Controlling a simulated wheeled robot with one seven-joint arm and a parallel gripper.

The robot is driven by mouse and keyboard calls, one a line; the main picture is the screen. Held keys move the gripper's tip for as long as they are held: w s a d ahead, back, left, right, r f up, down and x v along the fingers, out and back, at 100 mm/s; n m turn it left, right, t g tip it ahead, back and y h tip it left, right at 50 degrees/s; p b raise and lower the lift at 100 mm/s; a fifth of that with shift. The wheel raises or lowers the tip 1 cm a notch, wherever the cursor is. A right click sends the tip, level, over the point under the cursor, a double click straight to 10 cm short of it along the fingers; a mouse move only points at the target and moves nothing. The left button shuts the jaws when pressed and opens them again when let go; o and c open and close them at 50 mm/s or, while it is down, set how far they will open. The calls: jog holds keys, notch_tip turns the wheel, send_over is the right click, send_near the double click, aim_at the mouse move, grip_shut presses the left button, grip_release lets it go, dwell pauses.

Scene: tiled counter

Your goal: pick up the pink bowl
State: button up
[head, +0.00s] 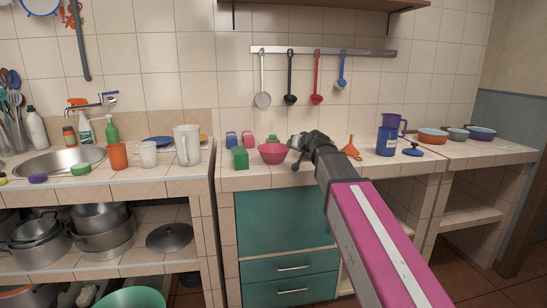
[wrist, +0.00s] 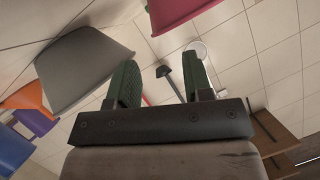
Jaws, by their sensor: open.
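The pink bowl (head: 273,154) stands upright on the tiled counter, just right of a green block. Part of its pink side also shows at the top of the wrist view (wrist: 184,12). My gripper (head: 296,150) is just right of the bowl at about its rim height. In the wrist view my gripper (wrist: 162,78) has its two green-padded fingers apart with nothing held between them. The bowl lies beyond the fingertips there. I cannot tell whether a finger touches it.
A green block (head: 240,158) is close on the bowl's left, with small blue, pink and green items behind. An orange funnel (head: 351,149), a blue canister (head: 386,142) and a blue lid (head: 413,152) stand to the right. Utensils hang from a wall rail (head: 325,51) above.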

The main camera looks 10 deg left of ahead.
aim_at(284, 148)
jog(key=shift+x, duration=3.6)
jog(key=shift+s, duration=0.1)
grip_shut()
